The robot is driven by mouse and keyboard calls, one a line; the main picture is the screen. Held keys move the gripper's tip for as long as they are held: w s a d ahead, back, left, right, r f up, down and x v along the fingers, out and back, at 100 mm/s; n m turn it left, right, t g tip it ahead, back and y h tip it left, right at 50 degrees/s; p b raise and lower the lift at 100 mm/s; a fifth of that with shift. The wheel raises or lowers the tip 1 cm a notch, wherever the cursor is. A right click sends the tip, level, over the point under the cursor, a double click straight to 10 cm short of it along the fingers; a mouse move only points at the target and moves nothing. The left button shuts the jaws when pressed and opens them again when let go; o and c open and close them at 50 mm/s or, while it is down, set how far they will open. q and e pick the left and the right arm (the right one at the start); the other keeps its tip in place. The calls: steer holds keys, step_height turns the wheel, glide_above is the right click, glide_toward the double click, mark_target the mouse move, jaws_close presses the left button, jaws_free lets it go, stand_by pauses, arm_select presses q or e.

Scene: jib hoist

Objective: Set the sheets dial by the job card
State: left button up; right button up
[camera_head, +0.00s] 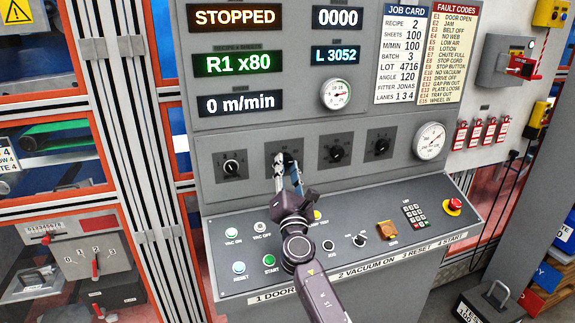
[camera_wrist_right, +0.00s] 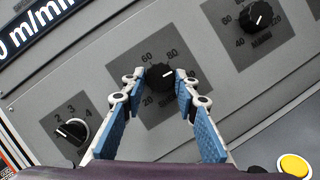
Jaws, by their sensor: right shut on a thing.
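The sheets dial is the second dial from the left; its black knob (camera_wrist_right: 160,76) sits between my right fingers in the wrist view. Its scale shows 20, 60 and 80; the exact pointer setting is hard to read. My right gripper (camera_wrist_right: 153,82) is shut on the knob. In the head view my right gripper (camera_head: 287,165) covers most of this dial. The job card (camera_head: 402,55) at the upper right reads SHEETS 100, RECIPE 2 and M/MIN 100. The green display (camera_head: 238,63) reads R1 x80. My left gripper is not in view.
The leftmost dial (camera_head: 232,167) and two more dials (camera_head: 336,154) (camera_head: 379,145) flank the gripper. Below is a sloping button panel with a green start button (camera_head: 270,261), a keypad (camera_head: 413,214) and a red emergency stop (camera_head: 453,205). Another display (camera_head: 235,17) reads STOPPED.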

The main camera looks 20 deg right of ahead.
steer(key=m+g+h, duration=0.1)
steer(key=m, duration=0.2)
steer(key=m+g+h+p, duration=0.1)
steer(key=m, duration=0.2)
steer(key=shift+a+r, duration=0.1)
stand_by(0.5)
steer(key=o, duration=1.1)
steer(key=v, duration=1.2)
steer(key=shift+s, duration=0.1)
